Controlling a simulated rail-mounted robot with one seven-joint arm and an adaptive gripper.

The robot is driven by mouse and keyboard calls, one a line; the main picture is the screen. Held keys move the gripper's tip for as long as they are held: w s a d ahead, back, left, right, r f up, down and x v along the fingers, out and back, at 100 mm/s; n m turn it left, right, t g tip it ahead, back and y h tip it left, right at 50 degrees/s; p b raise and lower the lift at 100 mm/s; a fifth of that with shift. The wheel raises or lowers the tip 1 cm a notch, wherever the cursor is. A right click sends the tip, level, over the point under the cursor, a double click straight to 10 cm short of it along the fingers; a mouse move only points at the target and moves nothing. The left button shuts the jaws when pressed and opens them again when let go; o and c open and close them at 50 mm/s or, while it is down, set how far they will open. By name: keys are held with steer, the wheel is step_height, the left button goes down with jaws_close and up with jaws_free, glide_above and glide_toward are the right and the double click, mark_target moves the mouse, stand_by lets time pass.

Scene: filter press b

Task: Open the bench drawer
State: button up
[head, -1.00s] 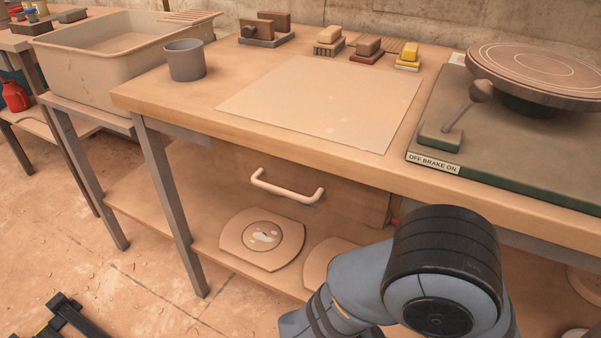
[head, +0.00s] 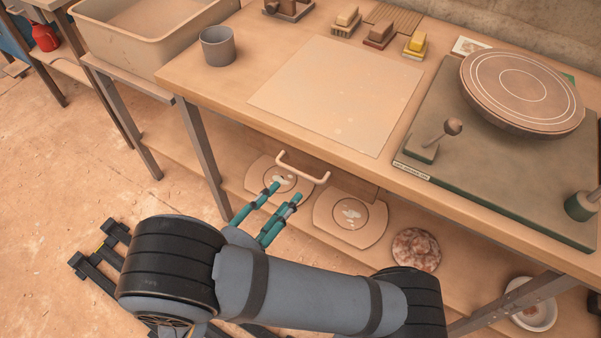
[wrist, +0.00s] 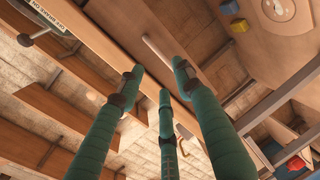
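The bench drawer (head: 352,184) sits under the tabletop, and its front looks shut. Its pale bar handle (head: 302,172) runs across the front; I take the light bar (wrist: 157,50) in the wrist view to be the same handle. My gripper (head: 285,193) has green jointed fingers and is in front of and slightly below the handle in the head view. In the wrist view the fingers (wrist: 160,82) are spread and empty, with the handle just beyond the tips. I cannot tell whether any finger touches it. The fingers and arm hide part of the lower shelf.
The lower shelf holds round-centred bats (head: 350,217) and a mottled round lump (head: 416,249) below the drawer. A bench leg (head: 204,155) stands left of the gripper. On top are a grey cup (head: 217,46), a pale board (head: 335,95) and a turntable (head: 522,90).

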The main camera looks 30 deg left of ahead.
mark_target(305, 175)
steer(key=x, duration=0.8)
steer(key=shift+c, duration=0.7)
steer(key=c, duration=0.7)
jaws_close()
